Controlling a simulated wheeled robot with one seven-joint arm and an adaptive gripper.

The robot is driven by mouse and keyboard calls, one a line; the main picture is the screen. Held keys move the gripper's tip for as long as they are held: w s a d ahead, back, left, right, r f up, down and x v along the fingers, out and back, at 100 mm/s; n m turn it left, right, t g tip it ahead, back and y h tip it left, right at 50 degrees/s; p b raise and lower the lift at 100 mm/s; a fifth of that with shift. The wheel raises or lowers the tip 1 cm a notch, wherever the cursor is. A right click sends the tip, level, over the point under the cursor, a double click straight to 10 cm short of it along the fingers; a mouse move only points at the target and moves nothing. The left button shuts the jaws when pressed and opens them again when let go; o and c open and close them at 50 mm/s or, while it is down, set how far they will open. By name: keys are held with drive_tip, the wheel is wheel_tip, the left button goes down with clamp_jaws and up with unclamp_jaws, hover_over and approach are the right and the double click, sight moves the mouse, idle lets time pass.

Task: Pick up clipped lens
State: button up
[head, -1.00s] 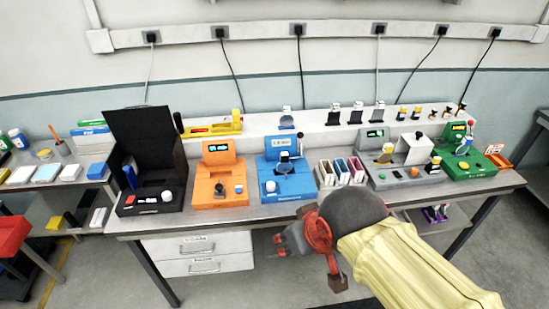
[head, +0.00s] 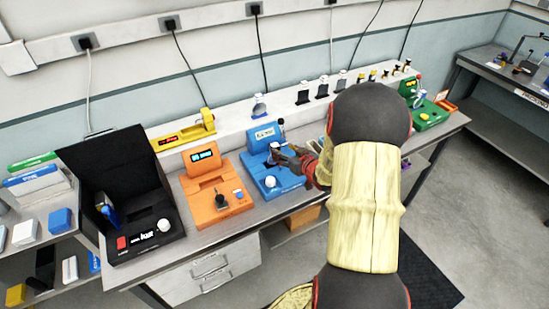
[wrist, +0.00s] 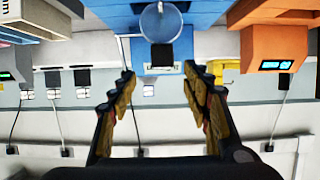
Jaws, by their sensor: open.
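The blue module (head: 262,180) stands on the bench, with a small lit screen (head: 265,133) on its raised back. In the wrist view a round, see-through lens (wrist: 160,21) shows at the blue module (wrist: 205,14), with a black block (wrist: 162,54) just below it in the picture; I take these to be the clipped lens and its clip. My gripper (head: 276,151) is over the blue module. In the wrist view my gripper (wrist: 158,77) is open, its fingers either side of the black block's line, with nothing held. The head view partly hides the lens behind the gripper.
An orange module (head: 215,200) and a black lidded box (head: 140,235) stand to the left. A green module (head: 430,112) is at the right. A lens on a stand (head: 259,106) and several dark holders stand on the back shelf (head: 230,122). A yellow device (head: 185,136) is there too.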

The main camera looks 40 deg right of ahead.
sight(277, 147)
drive_tip(key=x, duration=0.3)
drive_tip(key=b+x, duration=0.1)
drive_tip(key=x, duration=0.3)
drive_tip(key=shift+w+a+f, duration=0.15)
drive_tip(key=shift+w+f, duration=0.1)
drive_tip(key=shift+f, duration=0.1)
drive_tip(key=c, duration=0.3)
drive_tip(key=shift+r, duration=0.1)
clamp_jaws()
